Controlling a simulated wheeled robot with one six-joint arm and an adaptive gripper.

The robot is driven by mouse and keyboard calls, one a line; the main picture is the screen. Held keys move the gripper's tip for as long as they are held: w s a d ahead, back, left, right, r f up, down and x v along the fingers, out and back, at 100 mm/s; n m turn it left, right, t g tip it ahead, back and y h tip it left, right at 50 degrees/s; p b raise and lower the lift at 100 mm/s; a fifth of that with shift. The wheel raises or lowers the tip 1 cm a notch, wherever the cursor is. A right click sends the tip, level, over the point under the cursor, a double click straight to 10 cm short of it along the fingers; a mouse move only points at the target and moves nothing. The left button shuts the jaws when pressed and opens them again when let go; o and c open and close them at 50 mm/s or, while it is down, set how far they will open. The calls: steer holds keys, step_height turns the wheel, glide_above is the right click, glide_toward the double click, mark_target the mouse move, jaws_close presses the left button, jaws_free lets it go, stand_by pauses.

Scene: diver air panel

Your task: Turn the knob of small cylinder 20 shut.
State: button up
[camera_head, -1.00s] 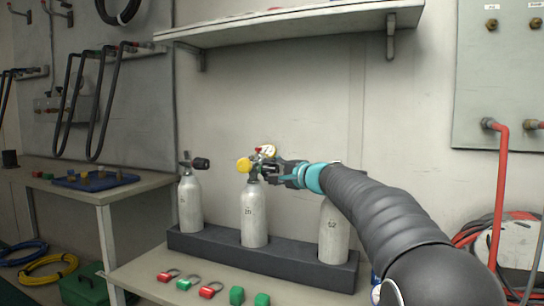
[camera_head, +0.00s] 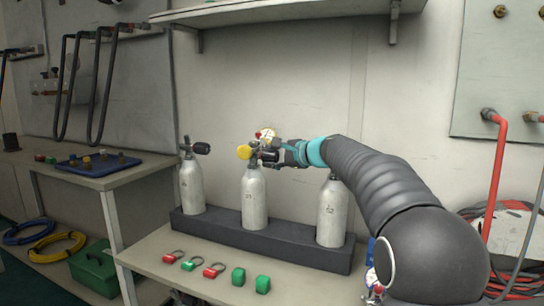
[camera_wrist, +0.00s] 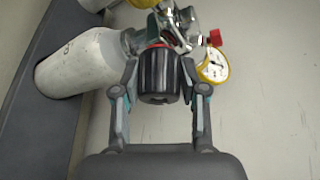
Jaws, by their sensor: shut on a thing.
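Small cylinder 20 (camera_head: 254,200) is the middle one of three pale cylinders standing upright in a dark rack; its marking is blurred. Its valve carries a yellow cap (camera_head: 244,152) and a yellow-rimmed gauge (camera_wrist: 214,66). The black ribbed knob (camera_wrist: 158,76) sticks out from the valve's right side in the head view (camera_head: 268,156). My gripper (camera_wrist: 158,70) is shut on this knob, one finger on each side of it. In the head view my gripper (camera_head: 277,155) reaches in from the right, and its fingers partly cover the knob.
The left cylinder (camera_head: 191,188) has its own black knob (camera_head: 202,148). The right cylinder (camera_head: 332,213) stands under my arm, its top partly hidden. Red and green tags (camera_head: 215,270) and green blocks (camera_head: 263,284) lie along the bench front. A shelf (camera_head: 290,16) hangs above.

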steer(key=o, duration=1.1)
steer(key=shift+o, duration=0.2)
steer(key=v, duration=1.2)
steer(key=shift+a, duration=0.1)
